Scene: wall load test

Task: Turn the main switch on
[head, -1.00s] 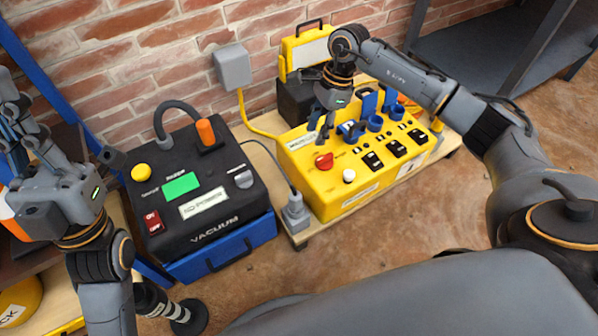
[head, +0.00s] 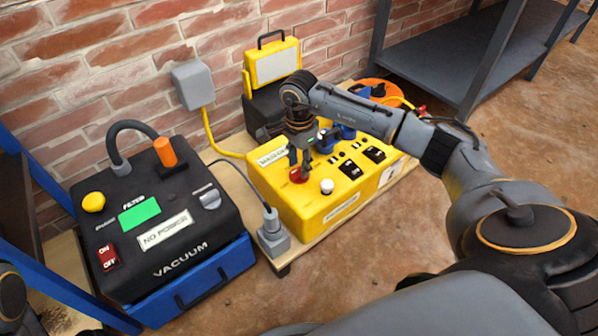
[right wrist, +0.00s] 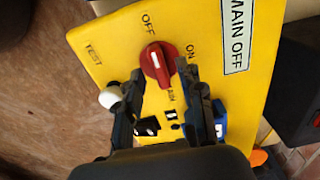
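The red main switch (head: 299,176) is a round knob on top of the yellow power box (head: 318,211). In the right wrist view the red knob (right wrist: 157,66) has a white line pointing roughly toward OFF; ON is to its right and TEST to its left. The label beside it (right wrist: 236,36) reads MAIN OFF. My right gripper (head: 299,168) points down at the knob. Its two fingers (right wrist: 160,72) are apart, one on each side of the knob; I cannot tell whether they touch it.
A white button (head: 326,186), black switches and blue sockets sit close by on the box. The black vacuum unit (head: 150,215) at left shows NO POWER. A grey plug block (head: 273,238) stands between them. A grey shelf (head: 450,70) is at right.

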